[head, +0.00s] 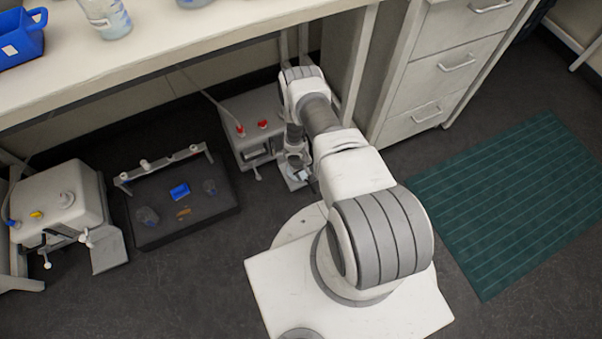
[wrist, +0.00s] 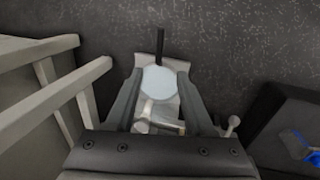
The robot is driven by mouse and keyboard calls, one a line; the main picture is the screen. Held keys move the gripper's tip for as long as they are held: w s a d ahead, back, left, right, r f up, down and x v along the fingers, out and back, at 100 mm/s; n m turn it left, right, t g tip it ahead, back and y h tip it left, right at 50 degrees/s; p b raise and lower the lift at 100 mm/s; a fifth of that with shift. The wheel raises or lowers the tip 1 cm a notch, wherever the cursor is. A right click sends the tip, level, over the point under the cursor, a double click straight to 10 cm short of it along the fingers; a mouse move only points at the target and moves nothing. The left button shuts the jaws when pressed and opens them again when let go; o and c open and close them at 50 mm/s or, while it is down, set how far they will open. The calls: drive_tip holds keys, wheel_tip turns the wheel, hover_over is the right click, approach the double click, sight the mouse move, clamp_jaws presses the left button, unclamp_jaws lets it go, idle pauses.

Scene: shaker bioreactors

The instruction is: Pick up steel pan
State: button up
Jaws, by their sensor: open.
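A pale, round, flat disc (wrist: 158,86), which looks like the steel pan, shows in the wrist view between my gripper's fingers. A dark upright bar (wrist: 160,46) shows just beyond it; I cannot tell if it is joined to the disc. My gripper (wrist: 160,98) is open, with one finger on each side of the disc. I cannot tell if the fingers touch it. In the head view my gripper (head: 299,172) is low beside the grey box unit with red knobs (head: 252,122), and my arm hides much of that area. I cannot make out the pan clearly there.
A black shaker platform (head: 185,222) with flasks and a blue block lies to the left. A second grey unit (head: 62,208) stands farther left. The bench (head: 180,62) overhangs behind, with drawers (head: 442,75) at right. Bare floor surrounds the green mat (head: 515,200).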

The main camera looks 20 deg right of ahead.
sight(311, 185)
drive_tip(key=f+b, duration=0.1)
drive_tip(key=f, duration=0.2)
drive_tip(key=d+f+b, duration=0.1)
drive_tip(key=f+b, duration=0.1)
drive_tip(key=f, duration=0.1)
drive_tip(key=f+b, duration=0.2)
drive_tip(key=f, duration=0.1)
drive_tip(key=shift+w+d+f, duration=0.1)
drive_tip(key=shift+d+f, duration=0.2)
drive_tip(key=shift+d, duration=0.1)
drive_tip(key=f+b, duration=0.2)
drive_tip(key=d+f+b, duration=0.1)
drive_tip(key=f+b, duration=0.1)
drive_tip(key=f, duration=0.1)
clamp_jaws()
drive_tip(key=shift+d, duration=0.1)
idle(0.9)
